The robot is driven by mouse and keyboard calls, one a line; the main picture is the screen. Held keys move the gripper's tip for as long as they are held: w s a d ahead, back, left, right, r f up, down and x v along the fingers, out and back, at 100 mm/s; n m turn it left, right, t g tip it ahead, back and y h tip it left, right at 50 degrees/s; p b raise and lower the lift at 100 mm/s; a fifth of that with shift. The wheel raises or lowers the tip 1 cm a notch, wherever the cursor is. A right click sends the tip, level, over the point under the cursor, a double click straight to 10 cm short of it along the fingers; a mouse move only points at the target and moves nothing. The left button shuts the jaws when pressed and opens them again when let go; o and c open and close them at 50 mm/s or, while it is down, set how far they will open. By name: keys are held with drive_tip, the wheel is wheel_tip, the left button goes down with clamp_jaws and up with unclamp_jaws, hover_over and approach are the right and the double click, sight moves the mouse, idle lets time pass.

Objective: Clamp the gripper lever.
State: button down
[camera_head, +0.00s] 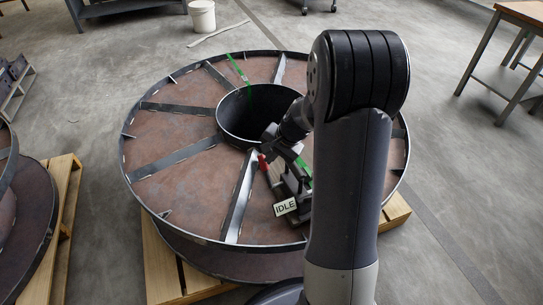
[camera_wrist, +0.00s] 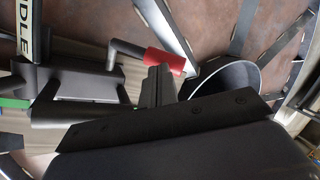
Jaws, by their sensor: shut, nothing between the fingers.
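The lever is a dark bent bar with a red grip (camera_head: 264,165) at its end, on a dark device on top of the big steel reel. In the wrist view the red grip (camera_wrist: 165,61) lies at upper centre, with its dark bar running left. My gripper (camera_wrist: 158,78) is shut and empty, its fingertips at the near side of the red grip. I cannot tell whether they touch it. In the head view my gripper (camera_head: 268,143) is just above the red grip, partly hidden by my arm. A white IDLE sign (camera_head: 285,207) stands at the device's front.
The reel (camera_head: 170,195) has raised radial ribs, an outer rim and an open hub (camera_head: 245,110) near the lever. It rests on a wooden pallet (camera_head: 160,265). Another reel (camera_head: 25,215) stands at left, a table (camera_head: 520,15) at right. Floor between is clear.

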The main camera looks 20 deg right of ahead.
drive_tip(key=w+f+g+p, duration=0.1)
drive_tip(key=p, duration=0.3)
drive_tip(key=w+f+g+p, duration=0.1)
drive_tip(key=w+g+p, duration=0.1)
drive_tip(key=p, duration=0.2)
drive_tip(key=shift+w+a+f, duration=0.15)
drive_tip(key=shift+w+f, duration=0.05)
drive_tip(key=shift+w, duration=0.1)
drive_tip(key=shift+s, duration=0.15)
drive_tip(key=s+p+v, duration=0.1)
drive_tip(key=p+v, duration=0.3)
drive_tip(key=v, duration=1)
drive_tip(key=shift+d, duration=0.3)
